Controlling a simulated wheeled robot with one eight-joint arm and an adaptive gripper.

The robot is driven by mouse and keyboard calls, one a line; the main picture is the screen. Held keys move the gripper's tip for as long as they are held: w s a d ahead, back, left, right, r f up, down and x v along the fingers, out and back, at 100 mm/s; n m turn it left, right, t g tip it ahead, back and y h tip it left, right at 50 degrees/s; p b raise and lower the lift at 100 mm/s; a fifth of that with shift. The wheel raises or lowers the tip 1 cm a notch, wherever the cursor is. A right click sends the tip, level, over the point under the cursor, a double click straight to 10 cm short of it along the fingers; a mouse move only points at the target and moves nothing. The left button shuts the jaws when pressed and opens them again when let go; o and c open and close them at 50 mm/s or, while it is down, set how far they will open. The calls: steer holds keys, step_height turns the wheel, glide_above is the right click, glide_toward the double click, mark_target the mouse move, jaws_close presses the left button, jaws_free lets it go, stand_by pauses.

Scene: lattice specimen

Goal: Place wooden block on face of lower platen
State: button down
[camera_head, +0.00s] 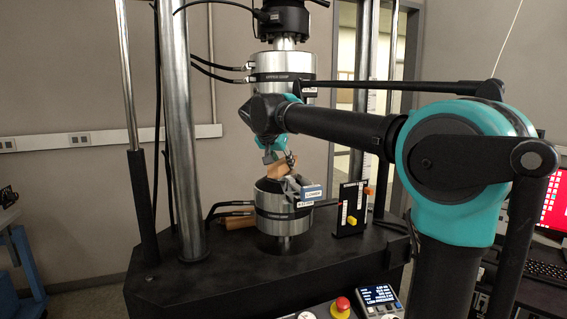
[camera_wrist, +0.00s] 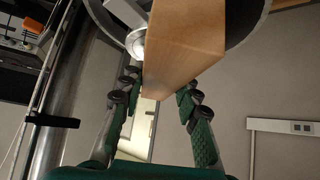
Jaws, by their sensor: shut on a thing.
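My gripper (camera_head: 279,156) points down over the lower platen (camera_head: 272,185) in the head view. It is shut on a wooden block (camera_head: 283,171), which looks tilted just above or at the dark platen top. I cannot tell whether block and platen touch. In the wrist view the wooden block (camera_wrist: 185,45) fills the space at the fingertips of my gripper (camera_wrist: 157,88), with a green-padded finger on each side. A dark round edge shows behind the block there. The fingers partly hide the block in the head view.
The upper grip cylinder (camera_head: 284,68) hangs above my gripper. A steel column (camera_head: 181,130) stands to the left. A small panel with yellow and orange knobs (camera_head: 352,208) stands right of the lower cylinder. Another wooden piece (camera_head: 236,222) lies on the black machine base (camera_head: 185,268).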

steer(key=c, duration=1.1)
jaws_free()
steer(key=shift+f, duration=0.1)
steer(key=v, duration=1.2)
